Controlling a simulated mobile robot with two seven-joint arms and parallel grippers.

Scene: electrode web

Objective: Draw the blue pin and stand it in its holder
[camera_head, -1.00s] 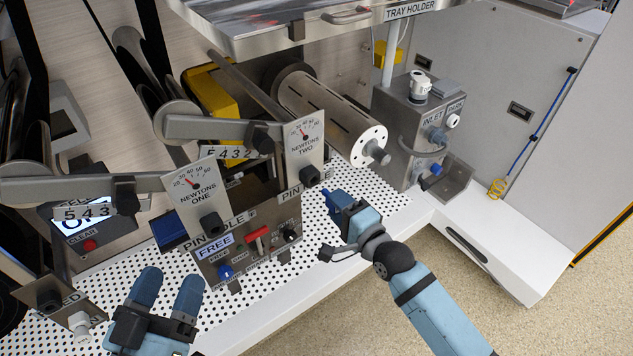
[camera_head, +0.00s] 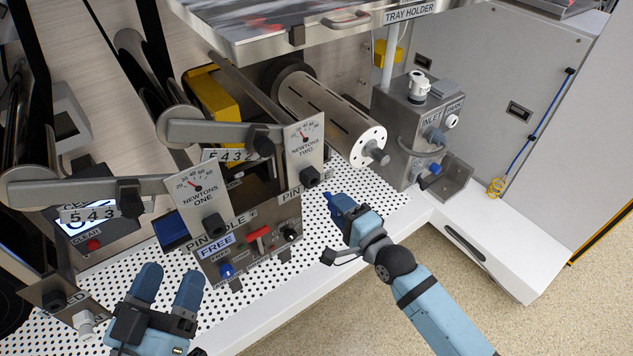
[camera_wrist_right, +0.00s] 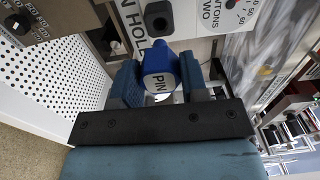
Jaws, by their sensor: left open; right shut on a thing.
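The blue pin (camera_head: 328,199) is in my right gripper (camera_head: 341,211), in front of the panel and to the right of the NEWTONS TWO gauge plate. In the right wrist view the pin (camera_wrist_right: 159,76), marked PIN, sits between the two blue fingers (camera_wrist_right: 160,88). Its far end is hidden. My left gripper (camera_head: 170,281) is open and empty at the lower left, over the perforated shelf.
The control box (camera_head: 255,255) has a red lever and knobs. The NEWTONS ONE (camera_head: 197,188) and NEWTONS TWO (camera_head: 305,150) plates stand above it on arms. A metal roller (camera_head: 330,115) and the inlet box (camera_head: 408,125) are behind. Perforated shelf (camera_head: 385,210) lies bare at right.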

